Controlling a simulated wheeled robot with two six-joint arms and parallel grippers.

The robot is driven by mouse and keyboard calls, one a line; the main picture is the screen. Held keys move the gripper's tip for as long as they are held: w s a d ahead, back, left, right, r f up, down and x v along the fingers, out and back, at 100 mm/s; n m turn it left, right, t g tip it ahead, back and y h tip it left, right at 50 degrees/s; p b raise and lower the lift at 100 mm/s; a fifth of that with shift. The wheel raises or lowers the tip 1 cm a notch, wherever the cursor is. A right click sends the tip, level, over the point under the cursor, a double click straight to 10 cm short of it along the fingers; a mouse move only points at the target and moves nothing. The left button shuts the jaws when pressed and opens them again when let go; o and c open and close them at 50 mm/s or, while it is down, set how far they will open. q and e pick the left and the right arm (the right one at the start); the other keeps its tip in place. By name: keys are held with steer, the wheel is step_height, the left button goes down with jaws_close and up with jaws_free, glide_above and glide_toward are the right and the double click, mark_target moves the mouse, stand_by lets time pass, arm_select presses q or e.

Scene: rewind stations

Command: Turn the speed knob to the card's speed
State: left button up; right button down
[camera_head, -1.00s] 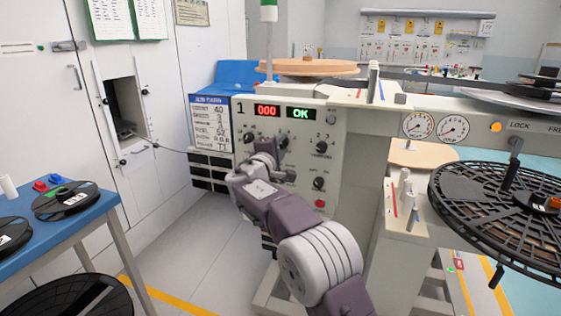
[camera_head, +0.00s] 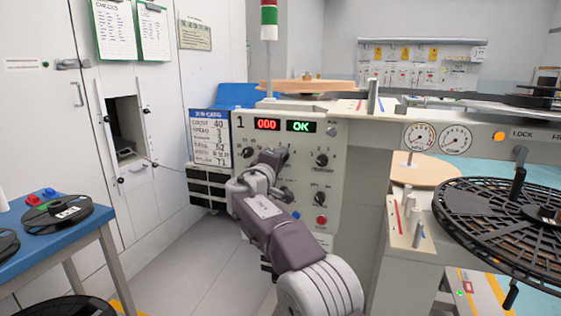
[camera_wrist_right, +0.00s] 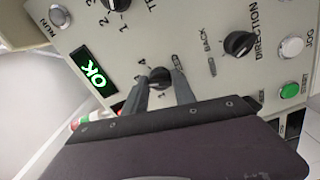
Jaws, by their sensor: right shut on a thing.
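The rewind station's control panel (camera_head: 338,180) faces me, with a red display reading 000 and a green OK display. My right gripper (camera_head: 280,163) is at the upper middle knob, below the OK display. In the right wrist view, its two fingers (camera_wrist_right: 162,88) are shut on the dark speed knob (camera_wrist_right: 160,77), one finger on each side. Numbers surround the knob, but its pointer setting is unclear. The job card (camera_head: 209,137) hangs left of the panel; its speed line appears to read 3, in small print. My left gripper is not in view.
Neighbouring knobs include the upper right knob (camera_head: 321,160) and direction knob (camera_wrist_right: 239,44). A green start button (camera_wrist_right: 289,90) is also close. A blue table (camera_head: 60,235) with reels stands left; a large black reel (camera_head: 500,215) is at right.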

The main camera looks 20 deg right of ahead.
steer(key=shift+f, duration=0.1)
steer(key=c, duration=1.1)
jaws_free()
steer(key=shift+o, duration=0.2)
steer(key=shift+s, duration=0.1)
steer(key=b+v, duration=0.1)
steer(key=v, duration=0.7)
steer(key=shift+s+a, duration=0.3)
steer(key=shift+d, duration=0.1)
